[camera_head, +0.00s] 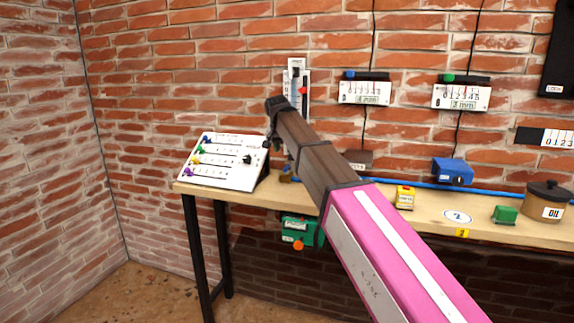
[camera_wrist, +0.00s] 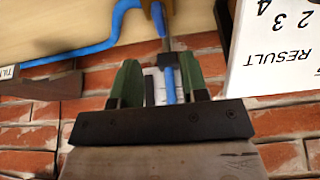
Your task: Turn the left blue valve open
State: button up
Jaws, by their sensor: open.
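My gripper (camera_wrist: 160,62) shows in the wrist view with two green fingers apart. A narrow blue piece (camera_wrist: 168,84) shows between the fingers, nearer the right one; it may be the blue valve's handle. Whether it touches a finger I cannot tell. Above it in the wrist view is a brownish-yellow fitting (camera_wrist: 146,8) with blue on it. In the head view my arm crosses the middle of the picture, and a small brown and blue part (camera_head: 286,174) sits on the bench beside it. The arm hides much of that area, and the valve's position is unclear.
A white sloped panel (camera_head: 222,174) with coloured knobs stands at the bench's left end. A blue pipe (camera_head: 500,188) runs along the back of the bench (camera_head: 380,215). A green box (camera_head: 297,232) hangs below its front edge. A yellow block (camera_head: 405,197) stands right of my arm.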

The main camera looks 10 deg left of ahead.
aim_at(286, 166)
jog(key=x, duration=0.9)
jog(key=shift+r, duration=0.1)
grip_shut()
